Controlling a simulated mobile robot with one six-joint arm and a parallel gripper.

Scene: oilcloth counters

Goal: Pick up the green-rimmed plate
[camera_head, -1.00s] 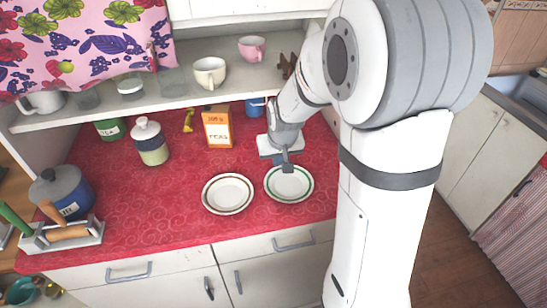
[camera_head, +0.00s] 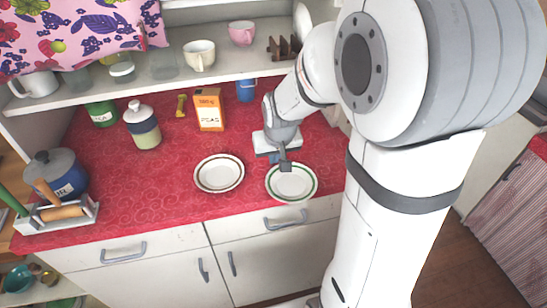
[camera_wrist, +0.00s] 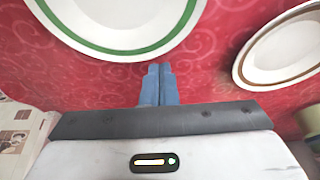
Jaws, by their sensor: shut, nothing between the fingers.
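The green-rimmed plate (camera_head: 292,183) is white and lies flat on the red counter near its front edge. It also shows at the top of the wrist view (camera_wrist: 120,22), partly cut off by the frame. My gripper (camera_head: 286,163) is at the plate's far edge in the head view, with nothing in it. In the wrist view its two blue fingers (camera_wrist: 159,82) are together, and their tips point at the red cloth just short of the plate's rim. I cannot tell how high the fingertips are above the cloth.
A brown-rimmed plate (camera_head: 219,174) lies just left of the green-rimmed one. An orange carton (camera_head: 209,110), a blue mug (camera_head: 246,90) and a striped bottle (camera_head: 142,126) stand behind. A shelf (camera_head: 180,83) with cups overhangs the back.

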